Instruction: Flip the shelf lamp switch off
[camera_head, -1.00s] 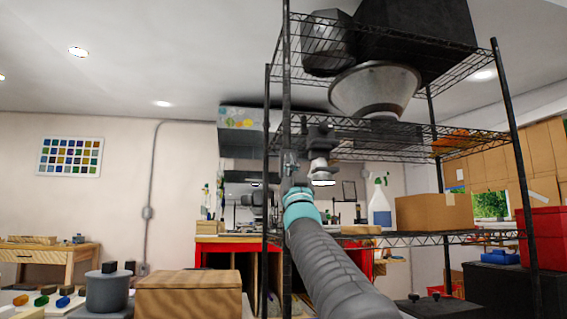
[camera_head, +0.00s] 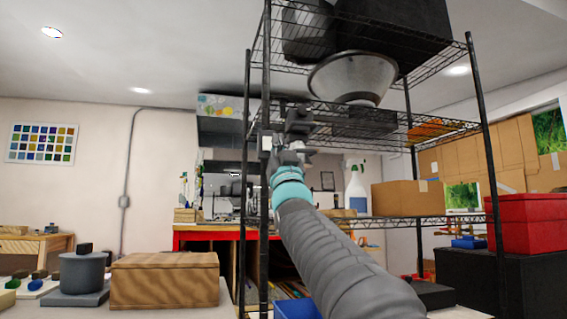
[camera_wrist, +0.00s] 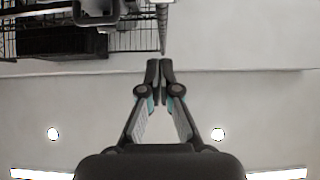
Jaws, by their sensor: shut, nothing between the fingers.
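The shelf lamp (camera_head: 298,122) is a dark fixture beneath the middle wire shelf, by the front left post. A small pale switch plate (camera_head: 266,143) shows on that post, left of the lamp. My gripper (camera_head: 273,153) is raised close to the plate, and my wrist partly covers the area below the lamp. I cannot tell whether the fingers touch the switch, and its lever position is too small to read. The lamp's bright underside is not clearly visible.
The black wire shelf (camera_head: 350,117) surrounds the lamp, with a metal funnel (camera_head: 352,78) above. A spray bottle (camera_head: 356,188) and cardboard box (camera_head: 407,198) stand on the lower shelf. A wooden box (camera_head: 165,280) sits at front left. Open air lies left of the shelf post.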

